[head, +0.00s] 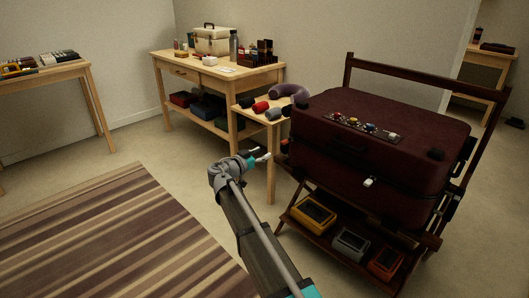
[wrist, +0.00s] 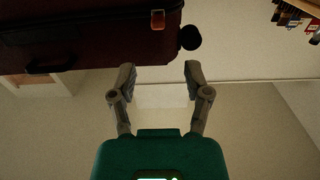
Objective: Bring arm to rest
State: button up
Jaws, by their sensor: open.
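My arm reaches up from the bottom middle of the head view. My gripper (head: 262,155) is at its end, just left of the suitcase and in front of the small side table. In the wrist view my gripper (wrist: 160,80) has its two fingers spread wide with nothing between them. The dark red suitcase (head: 330,165) lies closed on a wooden rack. It also shows at the top left of the wrist view (wrist: 80,35), beyond the fingers.
A wooden side table (head: 250,104) holding rolled items and a purple neck pillow (head: 288,90) stands close behind my gripper. A workbench (head: 165,58) is at the back. The rack's lower shelf holds several small cases (head: 350,243). The striped rug (head: 110,240) at left is clear.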

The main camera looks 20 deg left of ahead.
jog(key=s+d+f+g+p, duration=0.1)
jog(key=s+d+f+g, duration=0.15)
jog(key=d, duration=0.75)
jog(key=s+d+f+n+g+p, duration=0.1)
jog(key=s+d+f+g, duration=0.2)
jog(key=d, duration=0.6)
jog(key=s+d+f+g+p, duration=0.15)
jog(key=d+g, duration=0.25)
jog(key=d, duration=0.6)
jog(key=s+d+f+n+g+y+p, duration=0.2)
jog(key=s+d+g+y, duration=0.15)
jog(key=s+d, duration=0.45)
jog(key=s+d+f+n+g+y+p, duration=0.25)
jog(key=s+d+y, duration=0.25)
jog(key=s, duration=0.6)
notch_tip(320, 180, up, 39)
jog(key=p, duration=3.8)
jog(key=shift+f, duration=0.15)
jog(key=shift+n+y, duration=0.25)
